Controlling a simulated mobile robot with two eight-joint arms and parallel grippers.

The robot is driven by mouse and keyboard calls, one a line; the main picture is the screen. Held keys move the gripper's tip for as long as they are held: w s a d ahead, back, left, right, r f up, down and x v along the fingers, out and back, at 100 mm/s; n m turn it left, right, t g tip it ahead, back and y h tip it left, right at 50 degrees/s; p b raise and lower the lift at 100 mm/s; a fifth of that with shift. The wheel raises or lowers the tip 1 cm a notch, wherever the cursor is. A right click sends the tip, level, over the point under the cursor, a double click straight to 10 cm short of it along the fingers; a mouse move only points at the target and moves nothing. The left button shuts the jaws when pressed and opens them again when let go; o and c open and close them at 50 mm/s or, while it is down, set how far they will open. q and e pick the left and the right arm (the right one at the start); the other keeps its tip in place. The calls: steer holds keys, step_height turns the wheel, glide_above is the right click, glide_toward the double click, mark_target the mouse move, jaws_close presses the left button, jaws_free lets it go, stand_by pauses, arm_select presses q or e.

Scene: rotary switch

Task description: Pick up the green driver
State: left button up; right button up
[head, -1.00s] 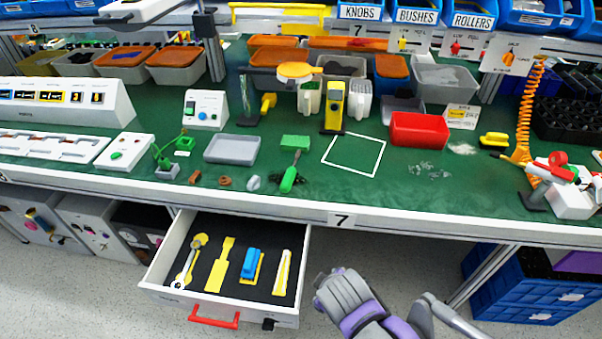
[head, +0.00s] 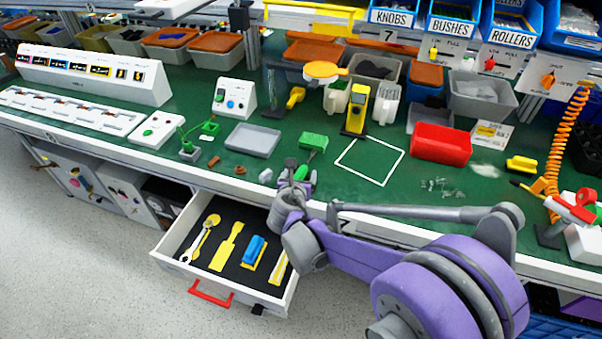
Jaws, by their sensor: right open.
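The green driver (head: 303,170) lies on the green work surface near the bench's front edge, just in front of a green block (head: 313,140). My right gripper (head: 298,177) is open at the driver, above the front edge of the bench, and partly hides it. I cannot tell whether its fingers touch the driver. My left gripper is not in view.
A grey tray (head: 253,140) lies left of the driver, and a white square outline (head: 369,161) is to the right. A red bin (head: 441,144) stands farther right. Below, an open drawer (head: 181,236) holds yellow and blue tools.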

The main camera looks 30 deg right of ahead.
mark_target(303, 165)
steer(key=x, duration=0.5)
steer(key=shift+w+d+b, duration=0.25)
steer(key=shift+d+b, duration=0.05)
steer(key=shift+d, duration=0.1)
jaws_close()
